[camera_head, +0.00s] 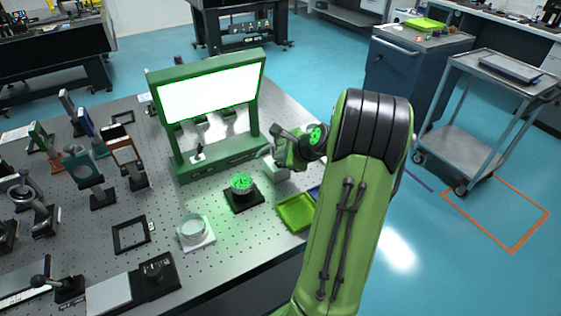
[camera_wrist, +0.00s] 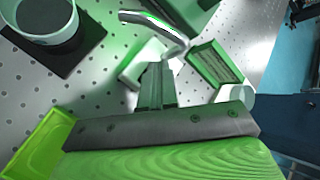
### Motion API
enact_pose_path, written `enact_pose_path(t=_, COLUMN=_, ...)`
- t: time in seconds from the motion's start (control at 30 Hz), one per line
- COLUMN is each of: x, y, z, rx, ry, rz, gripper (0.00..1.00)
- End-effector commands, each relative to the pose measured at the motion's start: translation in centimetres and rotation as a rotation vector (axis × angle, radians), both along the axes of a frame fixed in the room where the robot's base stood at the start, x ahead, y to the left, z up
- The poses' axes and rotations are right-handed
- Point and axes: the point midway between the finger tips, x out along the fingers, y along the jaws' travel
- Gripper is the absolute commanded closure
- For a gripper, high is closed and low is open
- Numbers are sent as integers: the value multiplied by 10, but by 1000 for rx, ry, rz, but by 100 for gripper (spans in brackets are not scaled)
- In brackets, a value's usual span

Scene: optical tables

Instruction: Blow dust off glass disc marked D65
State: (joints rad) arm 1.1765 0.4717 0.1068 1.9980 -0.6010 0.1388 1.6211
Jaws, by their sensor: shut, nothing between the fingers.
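A round clear glass disc (camera_head: 192,228) lies on a white square holder on the perforated table; no D65 mark is legible. A round piece on a black square base (camera_head: 243,200), lit green on top, stands nearer to my gripper; a dark-topped cup on a black base also shows in the wrist view (camera_wrist: 48,22). My gripper (camera_wrist: 157,75) is shut and empty, above the table, right of the green-framed light panel. A pale curved handle-like thing (camera_wrist: 155,24) lies just beyond the fingertips; I cannot tell whether they touch it.
The bright panel (camera_head: 210,95) stands behind the work area. A lime-green tray (camera_head: 296,213) lies near the table's right edge. A green-rimmed box (camera_wrist: 216,66) lies right of my fingers. Optic mounts (camera_head: 88,176) crowd the left; a black frame (camera_head: 133,235) lies at the front.

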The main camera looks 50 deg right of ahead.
Motion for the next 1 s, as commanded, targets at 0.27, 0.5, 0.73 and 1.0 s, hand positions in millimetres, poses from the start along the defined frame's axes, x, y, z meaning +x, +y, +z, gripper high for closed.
enact_pose_path(t=0.27, x=0, y=0, z=10, rx=1, ry=1, rz=-1, gripper=100)
enact_pose_path(t=0.5, x=0, y=0, z=17, rx=1, ry=1, rz=-1, gripper=100)
enact_pose_path(t=0.73, x=0, y=0, z=18, rx=0, ry=0, rz=0, gripper=100)
enact_pose_path(t=1.0, x=0, y=0, z=45, rx=0, ry=0, rz=0, gripper=100)
